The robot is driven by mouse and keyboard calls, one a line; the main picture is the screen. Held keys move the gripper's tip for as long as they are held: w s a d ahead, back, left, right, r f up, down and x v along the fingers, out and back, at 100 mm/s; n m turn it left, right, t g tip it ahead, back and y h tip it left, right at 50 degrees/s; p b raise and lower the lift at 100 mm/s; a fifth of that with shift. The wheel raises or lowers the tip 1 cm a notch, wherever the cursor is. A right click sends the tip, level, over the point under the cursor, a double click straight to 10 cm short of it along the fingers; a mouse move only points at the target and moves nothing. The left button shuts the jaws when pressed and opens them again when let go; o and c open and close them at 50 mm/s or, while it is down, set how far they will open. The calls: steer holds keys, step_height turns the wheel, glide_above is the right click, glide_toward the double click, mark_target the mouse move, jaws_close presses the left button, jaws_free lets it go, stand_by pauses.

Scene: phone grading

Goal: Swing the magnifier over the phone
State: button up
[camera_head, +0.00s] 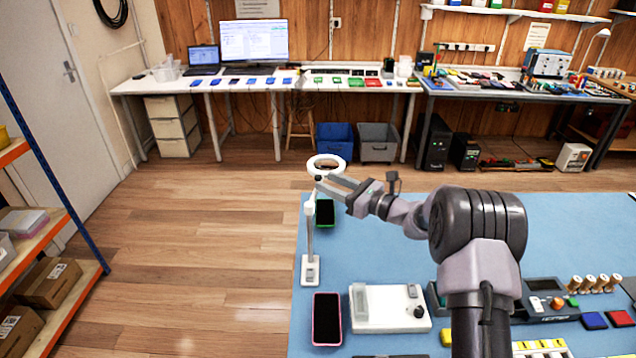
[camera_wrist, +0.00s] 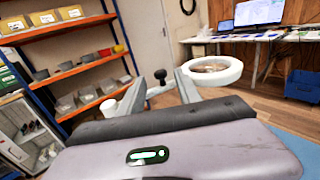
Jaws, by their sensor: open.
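The magnifier is a white ring lens (camera_head: 326,158) on a white upright post with a small base (camera_head: 310,271), at the blue mat's left edge. In the wrist view the ring (camera_wrist: 236,72) is just right of the fingers. My gripper (camera_head: 322,185) is open at the magnifier's head. In the wrist view a dark knob (camera_wrist: 160,76) shows between the open fingers (camera_wrist: 160,88); I cannot tell whether they touch it. A green-edged phone (camera_head: 324,214) lies below the gripper, right of the post. A pink-edged phone (camera_head: 327,322) lies nearer, below the base.
A white device (camera_head: 389,308) lies right of the pink-edged phone. Spools (camera_head: 590,284) and coloured pads (camera_head: 606,319) are at the mat's right. My arm covers the mat's middle. Shelves (camera_head: 45,225) stand at the left; the wooden floor (camera_head: 190,240) between is clear.

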mark_target(321, 179)
steer(key=shift+b+x, duration=0.3)
steer(key=shift+x, duration=1.9)
jaws_close()
